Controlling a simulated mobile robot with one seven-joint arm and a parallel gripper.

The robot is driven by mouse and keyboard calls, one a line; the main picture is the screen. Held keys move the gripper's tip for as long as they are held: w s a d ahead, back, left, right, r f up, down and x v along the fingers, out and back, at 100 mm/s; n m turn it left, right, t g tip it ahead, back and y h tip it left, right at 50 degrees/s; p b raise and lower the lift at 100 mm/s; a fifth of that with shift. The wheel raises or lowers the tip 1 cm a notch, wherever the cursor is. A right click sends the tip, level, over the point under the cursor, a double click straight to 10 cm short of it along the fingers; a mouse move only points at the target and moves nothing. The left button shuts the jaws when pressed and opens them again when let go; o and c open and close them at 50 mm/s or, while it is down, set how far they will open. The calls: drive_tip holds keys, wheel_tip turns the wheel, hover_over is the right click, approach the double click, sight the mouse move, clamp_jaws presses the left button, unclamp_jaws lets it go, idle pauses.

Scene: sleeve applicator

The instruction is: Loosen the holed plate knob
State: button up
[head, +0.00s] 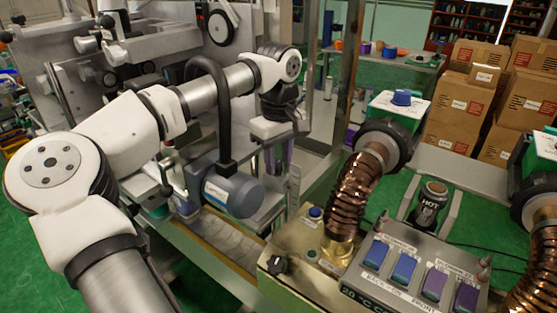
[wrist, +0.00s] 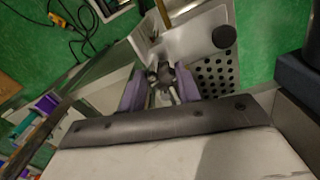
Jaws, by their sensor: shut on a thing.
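My gripper's purple fingers (wrist: 160,90) are closed around a dark, lobed knob (wrist: 163,74) in the wrist view. The knob sits beside the holed plate (wrist: 215,72), a grey metal sheet with rows of round holes. A second, round black knob (wrist: 224,36) stands at the plate's upper corner, apart from my fingers. In the head view my gripper (head: 278,158) points down beside the machine frame. The gripped knob is hidden there, and how far it is turned cannot be told.
A blue-grey motor (head: 232,190) and a black curved pipe (head: 222,110) stand close left of my gripper. A control box (head: 415,275) and copper hoses (head: 355,195) are at right. Cardboard boxes (head: 470,110) stack behind. A yellow-and-black cable (wrist: 68,22) lies on the green floor.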

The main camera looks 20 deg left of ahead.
sight(279, 164)
drive_tip(key=n+b, duration=0.1)
drive_tip(key=n, duration=0.3)
drive_tip(key=shift+w, duration=0.15)
drive_tip(key=shift+n+b, duration=0.4)
drive_tip(key=shift+n, duration=1.7)
drive_tip(key=o, duration=1)
wheel_tip(279, 164, up, 14)
drive_tip(key=shift+f+b, duration=0.1)
drive_tip(key=shift+b, duration=0.85)
